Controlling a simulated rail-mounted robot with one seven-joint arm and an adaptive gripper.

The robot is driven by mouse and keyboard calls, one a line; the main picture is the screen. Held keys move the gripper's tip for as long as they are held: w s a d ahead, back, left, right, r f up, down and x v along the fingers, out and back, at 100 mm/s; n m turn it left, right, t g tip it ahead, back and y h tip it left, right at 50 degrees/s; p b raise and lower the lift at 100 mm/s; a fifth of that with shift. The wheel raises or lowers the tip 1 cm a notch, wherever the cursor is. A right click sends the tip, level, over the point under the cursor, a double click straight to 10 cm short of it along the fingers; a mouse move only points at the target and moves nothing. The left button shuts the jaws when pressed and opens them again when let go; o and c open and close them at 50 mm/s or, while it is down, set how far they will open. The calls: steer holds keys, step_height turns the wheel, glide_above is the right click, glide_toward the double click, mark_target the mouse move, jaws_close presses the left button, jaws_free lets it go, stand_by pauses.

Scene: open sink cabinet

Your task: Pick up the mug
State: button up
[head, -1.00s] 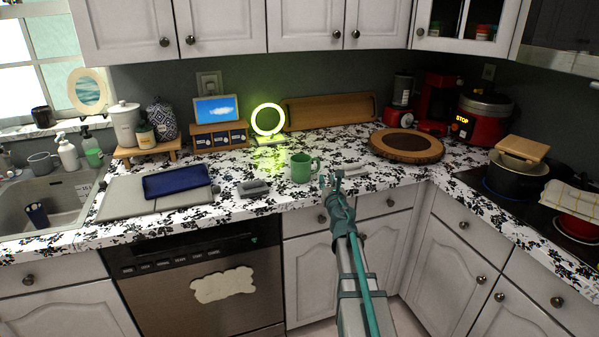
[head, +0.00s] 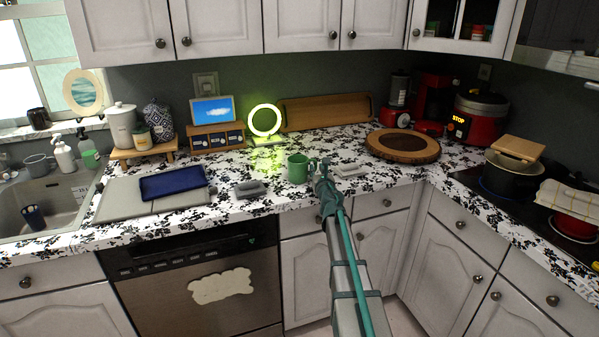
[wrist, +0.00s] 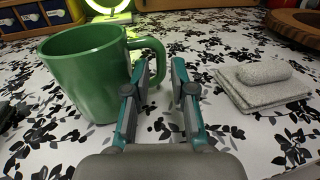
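The green mug (head: 297,169) stands upright on the patterned counter, its handle pointing right toward my gripper (head: 319,169). In the wrist view the mug (wrist: 90,75) fills the upper left. My gripper (wrist: 161,78) is open with a narrow gap between its teal and grey fingers. The left finger overlaps the handle in the picture, and the handle's outer curve shows in the gap. I cannot tell whether the finger touches the handle. Nothing is held.
A folded grey cloth with a bar on it (wrist: 262,83) lies to the right. A grey object (head: 249,188) lies left of the mug. A lit ring lamp (head: 265,121) stands behind, and a round wooden board (head: 402,145) lies back right. Counter in front of the mug is clear.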

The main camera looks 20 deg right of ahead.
steer(key=shift+x, duration=0.95)
steer(key=shift+s, duration=0.1)
jaws_close()
steer(key=shift+r, duration=0.2)
